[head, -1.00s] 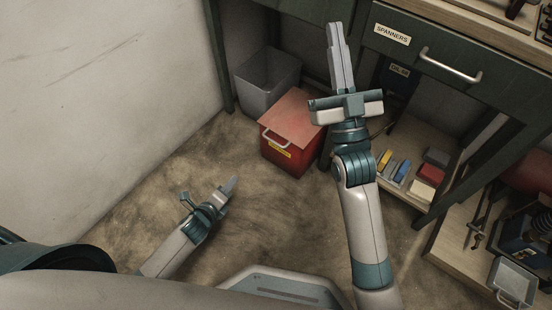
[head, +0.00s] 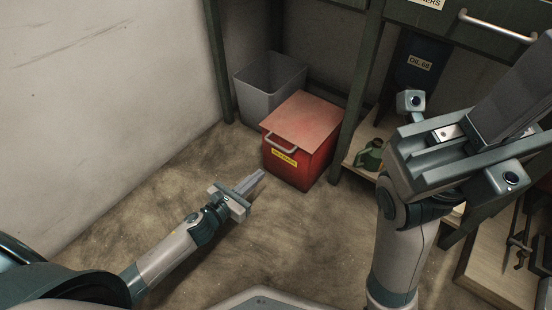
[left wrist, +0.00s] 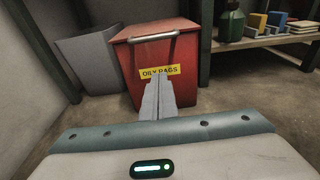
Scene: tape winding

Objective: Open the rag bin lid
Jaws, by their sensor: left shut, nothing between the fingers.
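The red rag bin (head: 310,168) stands on the floor, and its lid (head: 306,115) is down. A metal handle (head: 281,143) sits at the lid's front edge, above a yellow label. In the left wrist view the label (left wrist: 160,71) reads "OILY RAGS", with the handle (left wrist: 152,37) above it. My left gripper (head: 258,176) is shut and empty, in front of the bin and lower than the handle. Its fingertips (left wrist: 158,84) overlap the label in the left wrist view; contact cannot be told. My right gripper (head: 512,92) is raised at the right, its fingertips partly out of frame.
A grey open bin (head: 262,88) stands behind and left of the red bin. A green bench leg (head: 352,95) rises close on its right. A low shelf (head: 362,150) holds a green can (head: 370,156). The floor in front is clear.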

